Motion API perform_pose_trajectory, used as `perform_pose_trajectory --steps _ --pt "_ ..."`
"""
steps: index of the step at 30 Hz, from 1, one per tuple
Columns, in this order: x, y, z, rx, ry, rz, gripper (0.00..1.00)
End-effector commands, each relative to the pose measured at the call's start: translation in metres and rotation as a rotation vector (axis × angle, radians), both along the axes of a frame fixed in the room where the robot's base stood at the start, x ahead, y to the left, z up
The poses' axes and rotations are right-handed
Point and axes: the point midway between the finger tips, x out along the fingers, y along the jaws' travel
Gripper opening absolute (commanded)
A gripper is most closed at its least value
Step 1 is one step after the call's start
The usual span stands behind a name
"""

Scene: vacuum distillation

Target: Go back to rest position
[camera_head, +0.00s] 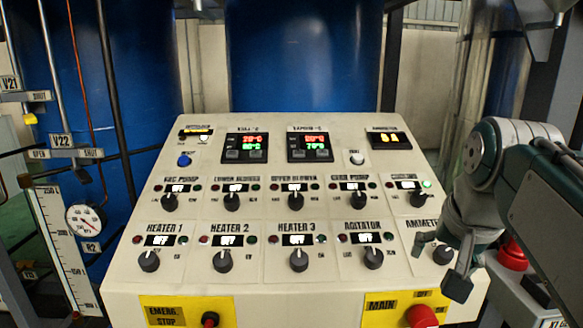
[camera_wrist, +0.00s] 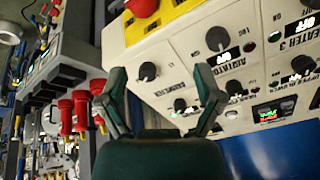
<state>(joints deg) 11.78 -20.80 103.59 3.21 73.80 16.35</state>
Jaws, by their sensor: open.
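My gripper (camera_head: 441,262) is in front of the lower right part of the control panel (camera_head: 130,265), by the ammeter knob (camera_head: 443,254). In the wrist view my gripper (camera_wrist: 157,90) shows two dark green fingers spread apart with nothing between them. The panel's white face (camera_wrist: 125,50) lies beyond the fingers, with a black knob (camera_wrist: 148,71) showing between them. My arm reaches in from the right in the head view and hides part of the panel's right edge. I cannot tell whether a finger touches the panel.
A red main button (camera_head: 421,316) sits at the panel's lower right, and a red emergency stop (camera_head: 210,320) at its lower middle. Red handles (camera_wrist: 66,115) stand beside the panel in the wrist view. Large blue tanks (camera_head: 300,55) stand behind. A gauge (camera_head: 85,219) is at left.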

Motion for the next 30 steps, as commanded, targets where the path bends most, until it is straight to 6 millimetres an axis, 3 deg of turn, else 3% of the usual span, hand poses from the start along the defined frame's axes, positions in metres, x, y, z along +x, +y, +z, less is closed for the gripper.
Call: perform_pose_trajectory --steps 9,15,19,30 --pt "-0.066 0.044 -0.106 -0.125 -0.048 0.305 0.85" --pt "-0.094 0.056 -0.155 -0.179 -0.069 0.432 0.85" --pt "-0.099 0.058 -0.164 -0.190 -0.073 0.455 0.85" --pt "-0.098 0.058 -0.164 -0.189 -0.072 0.453 0.85"
